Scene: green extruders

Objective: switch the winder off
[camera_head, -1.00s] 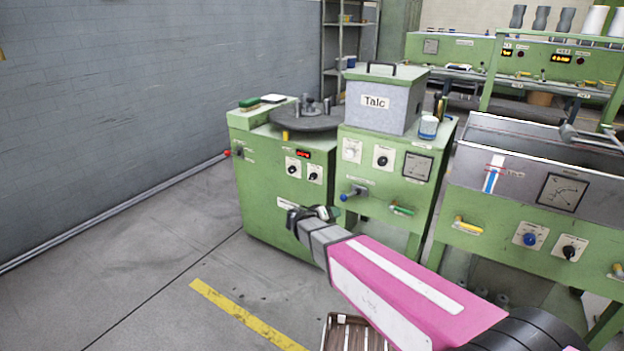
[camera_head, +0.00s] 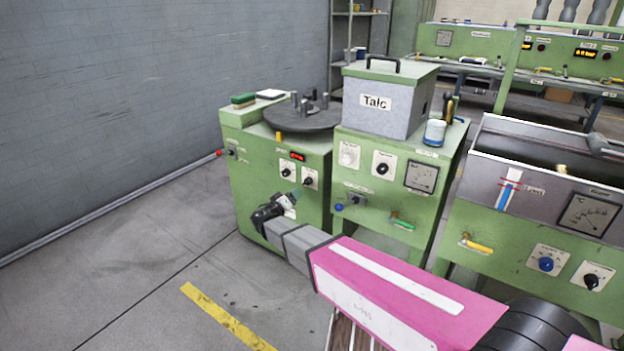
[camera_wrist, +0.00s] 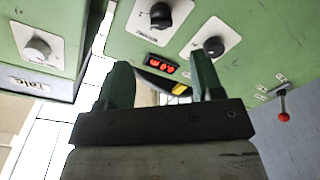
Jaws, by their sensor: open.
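The winder appears to be the green cabinet (camera_head: 250,185) with a dark round turntable (camera_head: 302,117) on top; its label is unreadable. Its front has a red digital display (camera_head: 291,155) and two black knobs on white plates, the left knob (camera_head: 287,172) and the right knob (camera_head: 308,181). A red-tipped lever (camera_head: 220,153) sticks out at its left edge. My gripper (camera_head: 295,195) is open and empty in front of this panel, just below the knobs. In the wrist view the fingers (camera_wrist: 160,74) point at the panel, with the display (camera_wrist: 155,63), knobs and red-tipped lever (camera_wrist: 283,116) visible.
A second green cabinet (camera_head: 385,230) stands to the right, carrying a grey Talc box (camera_head: 378,102) and a blue-white cup (camera_head: 434,132). Its blue-tipped lever (camera_head: 339,207) projects near my arm. A metal trough machine (camera_head: 530,225) is further right. The floor at left is clear.

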